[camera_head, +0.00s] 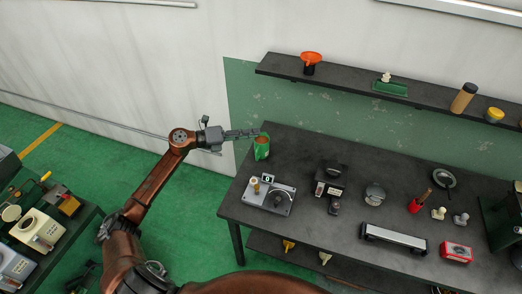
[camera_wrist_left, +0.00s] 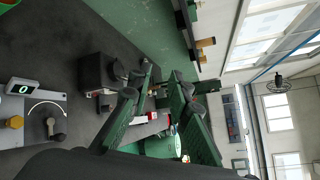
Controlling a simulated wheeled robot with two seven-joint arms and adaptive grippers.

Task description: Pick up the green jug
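The green jug (camera_head: 261,149) stands upright at the left end of the dark workbench, with an orange-brown patch at its top. My right gripper is not in view.
A dark device (camera_head: 331,181) and several smaller items stand farther right. A wall shelf (camera_head: 345,83) runs above the bench. Machines stand at the far left; green floor between is clear.

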